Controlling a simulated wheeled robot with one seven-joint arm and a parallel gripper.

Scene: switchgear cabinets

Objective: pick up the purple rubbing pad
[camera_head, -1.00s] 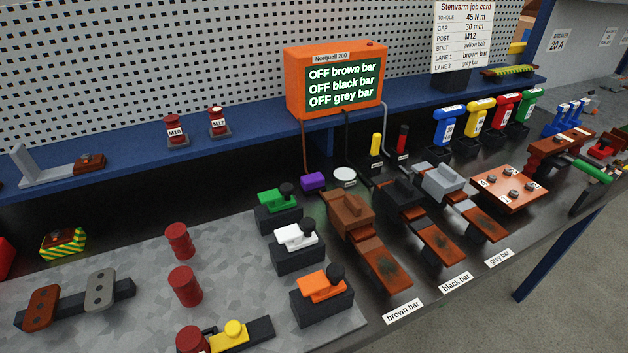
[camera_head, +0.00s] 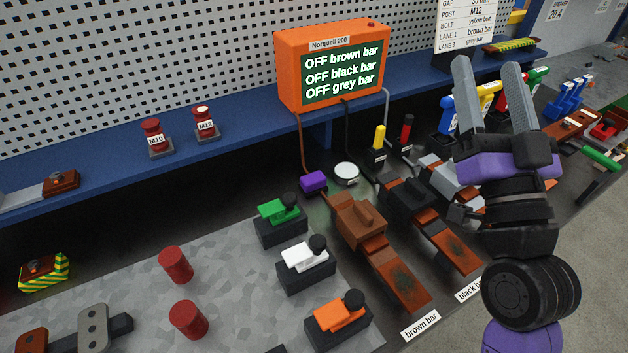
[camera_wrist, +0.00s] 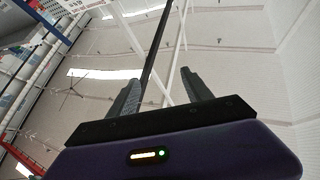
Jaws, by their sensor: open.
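The purple rubbing pad (camera_head: 313,181) is a small purple block on the dark bench, below the orange display box and left of a white round disc. My gripper (camera_head: 490,85) is raised at the right of the head view, fingers pointing up, open and empty. It is well to the right of the pad and apart from it. In the wrist view my gripper (camera_wrist: 158,90) shows two separate fingers with nothing between them. That view faces the ceiling and does not show the pad.
The white disc (camera_head: 346,173) sits close beside the pad. The green-topped clamp (camera_head: 279,211) and brown bar holder (camera_head: 358,216) stand in front of it. The orange display box (camera_head: 332,66) stands on the blue shelf (camera_head: 240,133) behind. Yellow and red probes (camera_head: 379,140) stand to the right.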

